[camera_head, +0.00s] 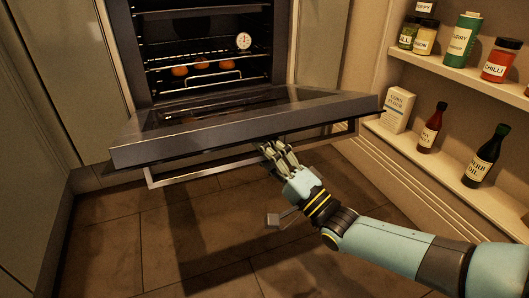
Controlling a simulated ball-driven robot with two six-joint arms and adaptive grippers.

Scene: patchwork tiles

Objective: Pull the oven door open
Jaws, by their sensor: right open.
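The oven door (225,137) is hinged down and stands open, nearly level, in front of the oven (205,45). Its long bar handle (215,174) hangs below the door's front edge. My right gripper (275,152) is open at the underside of the door's front edge, right of its middle. Its fingertips overlap the edge in the picture; I cannot tell whether they touch it. Part of the handle is hidden behind the gripper. My left gripper is not in view.
Inside the oven, orange round items lie on a rack (200,70), with a round dial thermometer (243,41) above. Shelves at right hold jars, bottles and a corn flour box (397,108). The tiled floor (150,240) below the door looks clear.

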